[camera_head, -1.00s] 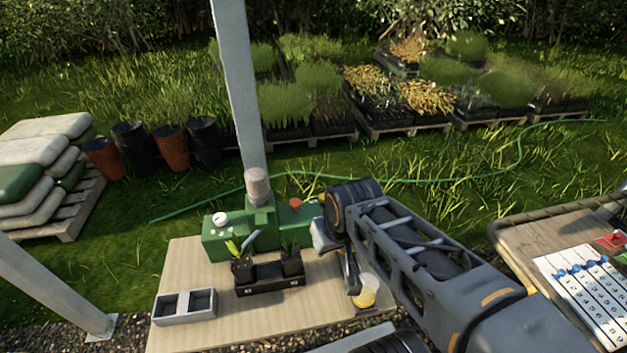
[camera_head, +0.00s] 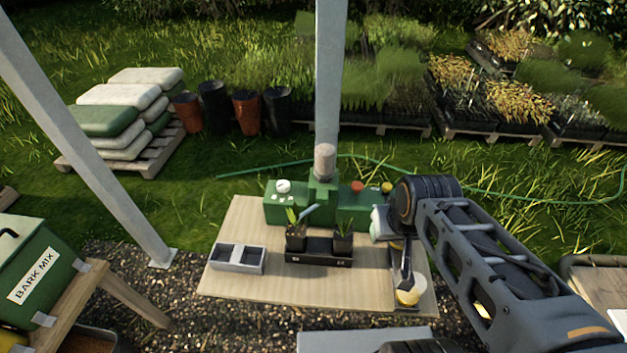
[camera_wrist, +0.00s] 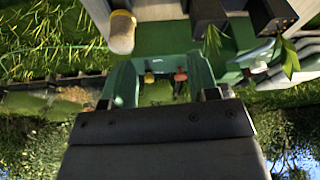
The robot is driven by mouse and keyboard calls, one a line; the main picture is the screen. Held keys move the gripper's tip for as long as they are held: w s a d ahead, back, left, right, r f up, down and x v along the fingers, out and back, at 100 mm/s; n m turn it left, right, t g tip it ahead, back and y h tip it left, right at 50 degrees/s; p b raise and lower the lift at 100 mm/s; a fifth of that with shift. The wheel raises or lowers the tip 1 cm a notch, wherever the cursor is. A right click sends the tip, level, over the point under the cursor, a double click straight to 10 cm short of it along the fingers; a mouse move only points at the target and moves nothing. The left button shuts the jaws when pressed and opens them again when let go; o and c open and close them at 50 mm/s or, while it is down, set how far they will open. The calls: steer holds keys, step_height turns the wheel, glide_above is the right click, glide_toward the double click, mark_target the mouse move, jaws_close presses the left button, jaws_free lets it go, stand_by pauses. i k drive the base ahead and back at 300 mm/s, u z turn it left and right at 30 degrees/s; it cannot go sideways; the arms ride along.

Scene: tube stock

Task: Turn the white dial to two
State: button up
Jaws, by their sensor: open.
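The white dial (camera_head: 283,186) sits on top of the left end of a green machine (camera_head: 290,207) at the back of the wooden board, in the head view. Its pointer and marks are too small to read. The dial does not show in the wrist view. My gripper (camera_wrist: 158,92) is open and empty in the wrist view, over the green machine. A red knob (camera_wrist: 181,76) and a yellow knob (camera_wrist: 149,78) show beyond it. In the head view my arm stands at the machine's right end, well apart from the dial, and hides most of the gripper.
A dark tray (camera_head: 319,258) with two potted plants stands in front of the machine. A grey divided box (camera_head: 238,258) is at left. A yellow-and-white item (camera_head: 408,292) lies at front right. A grey post (camera_head: 328,90) rises behind the machine.

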mark_target(283, 185)
steer(key=k, duration=1)
steer(key=u, duration=1.85)
steer(key=i, duration=1.25)
steer(key=z, duration=2)
steer(key=i, duration=0.5)
steer(key=z, duration=0.1)
